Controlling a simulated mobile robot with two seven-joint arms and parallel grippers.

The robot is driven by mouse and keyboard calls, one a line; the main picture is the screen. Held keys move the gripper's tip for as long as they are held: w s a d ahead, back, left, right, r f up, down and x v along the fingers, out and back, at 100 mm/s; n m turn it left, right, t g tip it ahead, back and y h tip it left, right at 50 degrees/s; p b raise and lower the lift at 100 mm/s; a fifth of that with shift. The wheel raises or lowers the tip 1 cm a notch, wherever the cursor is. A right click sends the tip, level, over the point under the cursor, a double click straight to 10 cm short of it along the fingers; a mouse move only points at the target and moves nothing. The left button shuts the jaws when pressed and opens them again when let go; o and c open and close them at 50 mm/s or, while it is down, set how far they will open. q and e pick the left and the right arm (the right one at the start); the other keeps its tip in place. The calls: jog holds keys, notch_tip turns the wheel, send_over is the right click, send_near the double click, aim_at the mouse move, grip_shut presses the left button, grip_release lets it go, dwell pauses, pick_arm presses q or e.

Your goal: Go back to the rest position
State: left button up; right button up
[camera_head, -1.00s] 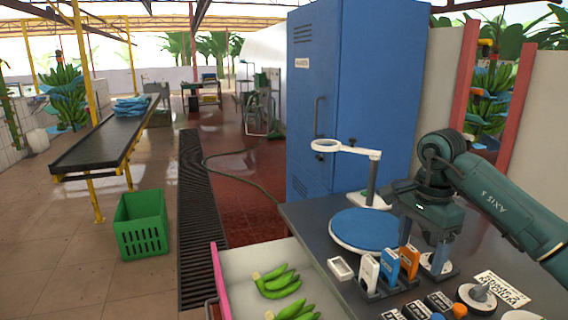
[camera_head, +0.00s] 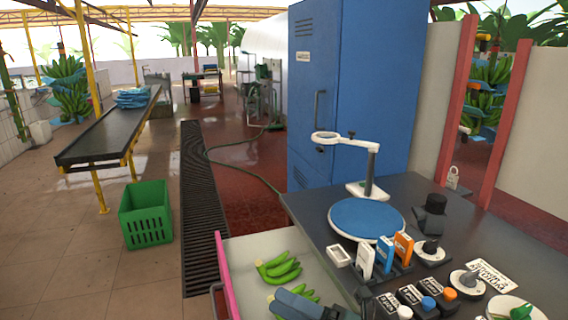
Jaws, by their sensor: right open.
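My right gripper (camera_head: 305,304) is only partly in view at the bottom edge, a blue-grey part over the near end of the open drawer (camera_head: 238,276). It is open, and I see nothing held in it. It overlaps part of the lower green banana bunch in the picture; whether it touches the bunch I cannot tell. Another green banana bunch (camera_head: 279,268) lies in the drawer just beyond it. My left gripper is not in view.
The dark worktop (camera_head: 480,228) holds a blue round plate (camera_head: 366,219), a ring stand (camera_head: 372,170), upright blue, orange and white holders, and several small boxes. A blue cabinet (camera_head: 345,90) stands behind. A green crate (camera_head: 146,214) stands on the floor at left.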

jog(key=s+d+f+m+t+h, duration=0.1)
jog(key=s+d+f+m+h, duration=0.3)
jog(key=f+m, duration=0.3)
jog(key=s+d+f+m+t+h+p, duration=0.1)
jog(key=s+d+f+m+h, duration=0.4)
jog(key=m, duration=1)
jog(key=s+d+f+m+t+h, duration=0.1)
jog(key=s+d+f+m+h, duration=0.3)
jog(key=f+m+h, duration=0.4)
notch_tip(320, 180, down, 3)
jog(key=m, duration=0.4)
jog(key=shift+s+d+f+t, duration=0.2)
jog(key=shift+s+d+t, duration=0.1)
jog(key=shift+s, duration=0.1)
